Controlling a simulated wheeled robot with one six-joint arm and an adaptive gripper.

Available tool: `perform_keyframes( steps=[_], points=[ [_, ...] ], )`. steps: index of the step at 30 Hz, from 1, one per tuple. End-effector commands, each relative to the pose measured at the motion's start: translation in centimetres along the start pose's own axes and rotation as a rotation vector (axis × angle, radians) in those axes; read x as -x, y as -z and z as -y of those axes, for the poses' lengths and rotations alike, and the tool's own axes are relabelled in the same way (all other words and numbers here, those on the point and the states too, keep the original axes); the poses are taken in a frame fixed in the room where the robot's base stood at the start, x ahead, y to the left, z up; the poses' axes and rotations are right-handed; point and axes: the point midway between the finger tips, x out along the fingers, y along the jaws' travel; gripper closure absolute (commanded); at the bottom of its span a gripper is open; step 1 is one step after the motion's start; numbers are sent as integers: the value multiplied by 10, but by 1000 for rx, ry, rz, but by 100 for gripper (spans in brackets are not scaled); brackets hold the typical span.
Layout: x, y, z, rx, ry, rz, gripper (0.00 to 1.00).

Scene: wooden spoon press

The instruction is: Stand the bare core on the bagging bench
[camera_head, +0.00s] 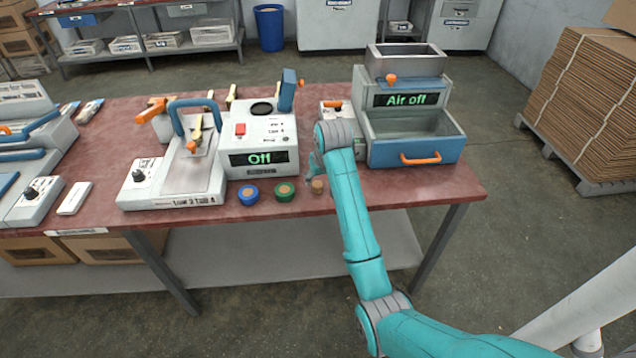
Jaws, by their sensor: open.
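A small tan-brown cylinder (318,187), which looks like the bare core, stands near the front edge of the red-topped bench (345,203). I cannot tell from its look whether this is the bagging bench. My gripper (311,175) is low over the bench, just behind and left of the cylinder, partly hidden by my teal arm. It is open, and I see nothing held in it. Whether a finger touches the cylinder is too small to tell.
A green-rimmed (285,192) and a blue-rimmed round piece (248,195) stand in a row left of the cylinder. Behind them is a white machine reading "Off" (262,140). A grey-blue machine reading "Air off" (412,120) stands right. The front right bench strip is clear.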

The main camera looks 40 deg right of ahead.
Motion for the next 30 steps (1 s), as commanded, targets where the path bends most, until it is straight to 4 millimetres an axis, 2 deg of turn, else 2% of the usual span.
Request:
perform_keyframes(
  steps=[1,6,10,15,23,26,30],
  points=[
    [11,1,0,0,0,-4,41],
    [44,1,0,0,0,-4,41],
    [62,0,0,0,0,-2,41],
    [74,0,0,0,0,-1,41],
    [74,-2,1,1,0,-1,41],
    [63,-11,6,7,3,-12,41],
    [31,-41,20,24,11,-56,41]
  ],
)
